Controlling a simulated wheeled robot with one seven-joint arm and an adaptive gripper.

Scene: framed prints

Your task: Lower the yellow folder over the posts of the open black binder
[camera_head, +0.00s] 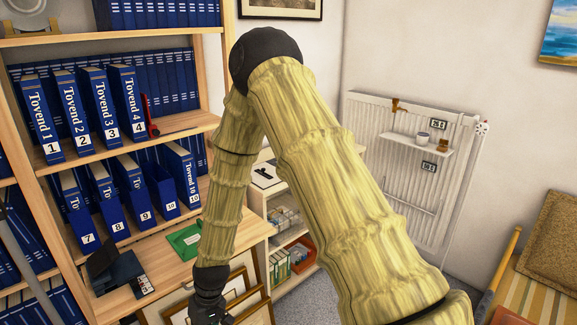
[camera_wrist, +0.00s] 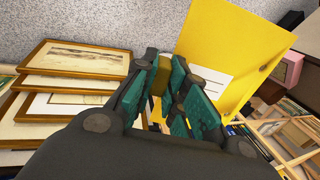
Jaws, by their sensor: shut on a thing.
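The yellow folder (camera_wrist: 232,42) fills the upper right of the wrist view, tilted, with a white label on it. My gripper (camera_wrist: 165,85) has teal pads and is shut on the folder; the exact contact is partly hidden by the fingers. In the head view my gripper (camera_head: 210,312) hangs at the bottom edge, low in front of the desk, and the folder cannot be made out there. A dark, open-looking object (camera_head: 108,262) stands on the desk at the left; I cannot tell if it is the black binder. No posts can be made out.
A green item (camera_head: 185,240) lies on the wooden desk (camera_head: 165,272). Framed prints (camera_head: 240,290) lean below my arm and show in the wrist view (camera_wrist: 75,65). A shelf of blue binders (camera_head: 105,110) stands left, a radiator (camera_head: 410,170) right. Grey floor (camera_head: 305,300) shows between.

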